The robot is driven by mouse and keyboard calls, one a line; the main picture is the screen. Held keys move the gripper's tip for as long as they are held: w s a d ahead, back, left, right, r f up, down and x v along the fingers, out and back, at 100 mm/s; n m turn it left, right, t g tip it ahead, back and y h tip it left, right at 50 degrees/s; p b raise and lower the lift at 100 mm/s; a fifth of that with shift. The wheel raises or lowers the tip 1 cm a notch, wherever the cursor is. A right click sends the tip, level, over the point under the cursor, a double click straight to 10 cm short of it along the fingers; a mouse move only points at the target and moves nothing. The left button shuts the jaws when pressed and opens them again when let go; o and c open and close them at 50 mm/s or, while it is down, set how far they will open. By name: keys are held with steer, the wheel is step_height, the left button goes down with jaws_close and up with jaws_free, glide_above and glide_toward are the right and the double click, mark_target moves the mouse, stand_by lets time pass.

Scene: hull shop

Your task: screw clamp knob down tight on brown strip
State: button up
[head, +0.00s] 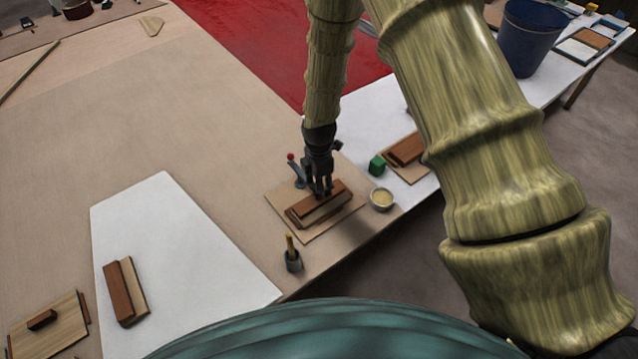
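A brown strip (305,210) lies on a paler wooden block on a thin square board (285,228) near the table's front edge. My gripper (319,190) points down at the strip's upper side, its fingertips at or just above it. The fingers and the strip's far side overlap, so I cannot tell whether they touch or grip anything. A small blue-grey piece with a red ball top (296,170) stands just left of my gripper; it may be part of the clamp. I cannot make out the clamp knob, which may be hidden by my fingers.
A dark pot with a brush (292,260) stands in front. Another brown-and-pale block (120,291) lies on a white sheet (190,245) at left. The table's left middle is clear.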

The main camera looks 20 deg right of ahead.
steer(key=c, duration=0.9)
